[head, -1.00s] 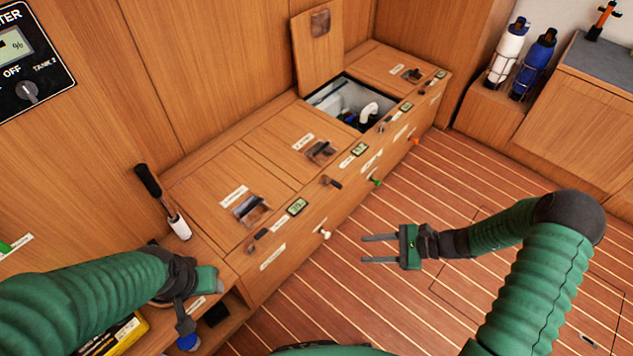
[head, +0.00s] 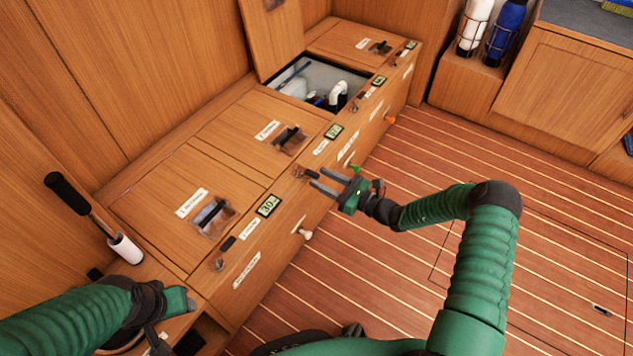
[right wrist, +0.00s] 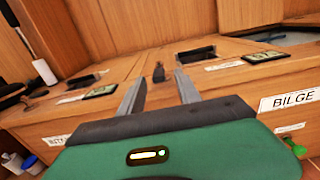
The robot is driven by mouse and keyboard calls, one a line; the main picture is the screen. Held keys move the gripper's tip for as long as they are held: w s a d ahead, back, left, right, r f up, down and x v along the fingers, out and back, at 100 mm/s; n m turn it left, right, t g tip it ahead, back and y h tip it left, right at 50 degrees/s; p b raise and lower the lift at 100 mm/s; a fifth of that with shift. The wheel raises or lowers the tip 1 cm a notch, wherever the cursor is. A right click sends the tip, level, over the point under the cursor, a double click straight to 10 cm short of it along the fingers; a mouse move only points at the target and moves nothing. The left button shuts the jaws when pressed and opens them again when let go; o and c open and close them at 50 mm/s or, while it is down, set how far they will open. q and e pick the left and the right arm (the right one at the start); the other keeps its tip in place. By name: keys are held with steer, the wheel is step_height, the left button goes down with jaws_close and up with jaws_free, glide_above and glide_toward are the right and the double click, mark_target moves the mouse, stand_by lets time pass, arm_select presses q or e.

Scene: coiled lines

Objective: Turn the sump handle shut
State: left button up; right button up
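Small dark levers sit along the top edge of the wooden locker bench, one (head: 307,173) in the middle and one (head: 227,243) nearer. White (head: 306,234), green (head: 353,168) and orange (head: 390,118) knobs stick out of its front. I cannot read which is the sump handle. My right gripper (head: 317,179) is open and empty at the bench edge, close to the middle lever. In the right wrist view that lever (right wrist: 158,72) shows between the open fingers; contact cannot be told. My left gripper (head: 177,300) is low at left, its fingers unclear.
An open hatch (head: 312,85) with a raised lid shows white piping inside. A black-gripped pump handle (head: 68,194) leans at left. Green displays (head: 268,206) sit along the edge. A "BILGE" label (right wrist: 293,100) is on the front. The striped floor (head: 400,270) is clear.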

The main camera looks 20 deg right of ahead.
mark_target(307, 171)
steer(key=shift+x, duration=1.3)
jaws_close()
stand_by(0.4)
